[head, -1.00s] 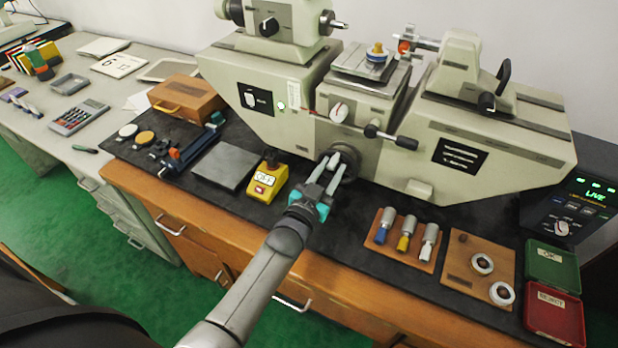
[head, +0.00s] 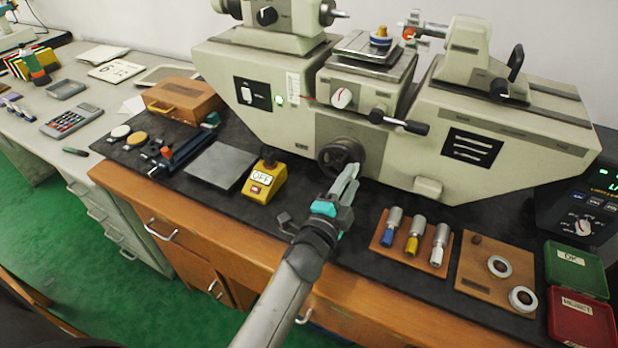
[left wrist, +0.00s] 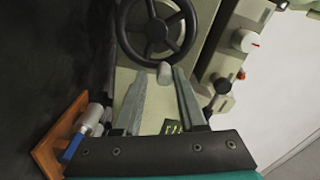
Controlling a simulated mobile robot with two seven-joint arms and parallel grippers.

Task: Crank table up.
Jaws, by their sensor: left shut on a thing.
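The machine's black handwheel (head: 341,157) is on the front of the base, below the middle block with the small table (head: 375,47). It also shows in the left wrist view (left wrist: 157,30). My left gripper (head: 350,176) is at the wheel's lower right, coming from the front. In the left wrist view its fingers (left wrist: 161,73) close around the wheel's pale crank knob (left wrist: 165,72). The knob is mostly hidden by the fingers in the head view. A ring-shaped part (head: 381,36) sits on the table. My right gripper is not in view.
A yellow OFF box (head: 264,182) stands left of my left arm. A wooden rack of handled gauges (head: 412,240) and a ring board (head: 497,278) lie to the right. A lever with a black knob (head: 416,127) juts out above the wheel.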

